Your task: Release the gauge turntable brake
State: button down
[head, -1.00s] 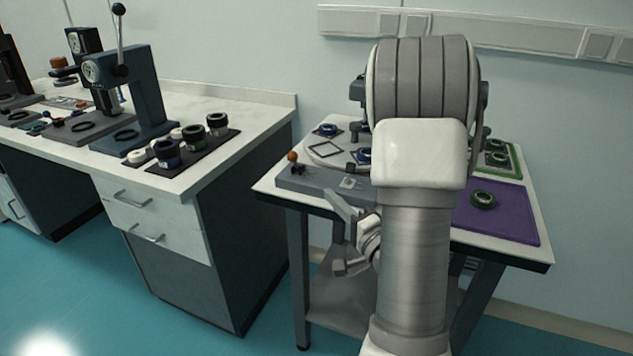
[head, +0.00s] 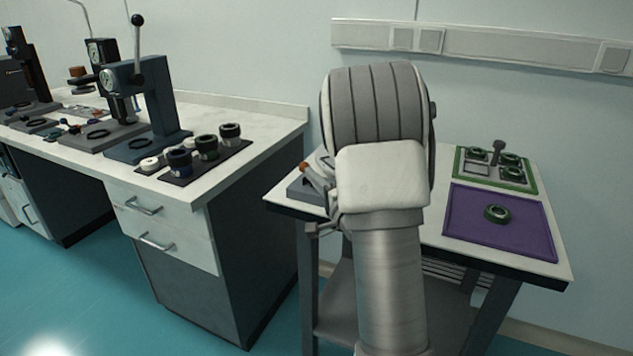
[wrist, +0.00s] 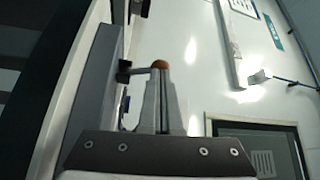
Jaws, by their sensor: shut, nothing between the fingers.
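The brake lever's orange ball knob (wrist: 160,64) shows in the wrist view just beyond my fingertips. A thin stem runs left from it to a dark block (wrist: 124,72). My gripper (wrist: 163,82) is shut and empty, its tips at or very near the knob; I cannot tell whether they touch. In the head view the orange knob (head: 303,166) shows at the left end of the small table, with my gripper (head: 317,180) against or just in front of it. The grey gauge base (head: 304,192) shows only at its left end. My arm hides the turntable.
The small table (head: 432,236) carries a purple mat (head: 462,230) with a dark ring (head: 497,213) and a green-edged tray (head: 525,187) at right. A bench (head: 215,180) with presses and several rings stands to the left, across a floor gap.

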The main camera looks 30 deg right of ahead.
jog(key=shift+r, duration=0.15)
jog(key=shift+d+r+p, duration=0.1)
jog(key=shift+p, duration=0.4)
jog(key=shift+m, duration=0.3)
